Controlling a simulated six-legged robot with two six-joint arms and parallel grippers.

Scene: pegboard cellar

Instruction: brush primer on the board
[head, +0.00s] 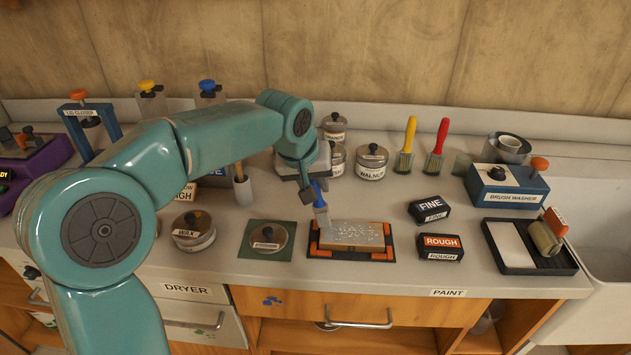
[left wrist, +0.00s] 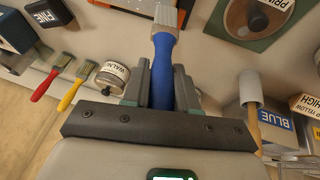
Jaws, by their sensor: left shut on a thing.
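My left gripper (head: 311,187) is shut on the blue handle of a brush (head: 320,205). The left wrist view shows the blue handle (left wrist: 162,75) between the fingers of the left gripper (left wrist: 160,92), its pale end pointing away. The brush hangs over the left end of the board (head: 355,236); I cannot tell whether it touches. The board is tan with pale speckles and lies in a black and orange holder (head: 380,254). My right gripper is out of view.
FINE (head: 429,210) and ROUGH (head: 441,246) blocks stand right of the board. A yellow brush (head: 407,145) and a red brush (head: 437,148) stand behind. A WAX tin (head: 194,232) is left of the mat. A brush washer (head: 507,185) and roller tray (head: 510,248) are at right.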

